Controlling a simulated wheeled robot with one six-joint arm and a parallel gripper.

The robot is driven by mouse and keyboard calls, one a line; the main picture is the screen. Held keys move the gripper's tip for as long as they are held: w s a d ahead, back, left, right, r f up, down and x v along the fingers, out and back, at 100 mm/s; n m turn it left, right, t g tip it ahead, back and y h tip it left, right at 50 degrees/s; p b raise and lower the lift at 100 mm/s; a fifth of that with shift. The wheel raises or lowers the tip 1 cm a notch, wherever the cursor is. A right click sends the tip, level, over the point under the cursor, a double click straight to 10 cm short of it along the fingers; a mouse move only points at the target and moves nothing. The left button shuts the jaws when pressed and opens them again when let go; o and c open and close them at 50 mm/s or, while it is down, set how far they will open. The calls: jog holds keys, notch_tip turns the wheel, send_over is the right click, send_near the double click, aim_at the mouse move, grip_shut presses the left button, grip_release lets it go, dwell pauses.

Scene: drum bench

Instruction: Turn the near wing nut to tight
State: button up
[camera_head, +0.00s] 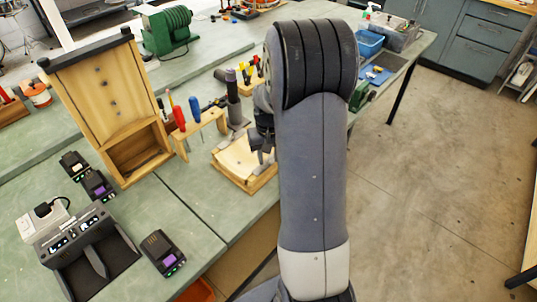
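My gripper (262,148) is a small dark shape at the left side of my arm, low over a light wooden block (238,166) on the bench. My arm covers its right side, and I cannot tell whether its fingers are open or shut. I cannot make out the near wing nut; it may be hidden by my gripper or arm, or be too small to see. I cannot tell whether my gripper touches the block.
A wooden cabinet (98,92) stands on the green bench (215,205) at left. Behind the block are a rack of screwdrivers (200,128) and a dark upright post (233,98). Chargers (85,245) and a loose battery (162,252) lie at front left.

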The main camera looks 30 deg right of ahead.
jog(key=shift+c, duration=0.4)
grip_shut()
jog(key=shift+m, duration=0.3)
jog(key=m+b, duration=0.1)
jog(key=m, duration=0.3)
jog(key=shift+m, duration=2.2)
jog(key=shift+o, duration=0.4)
grip_release()
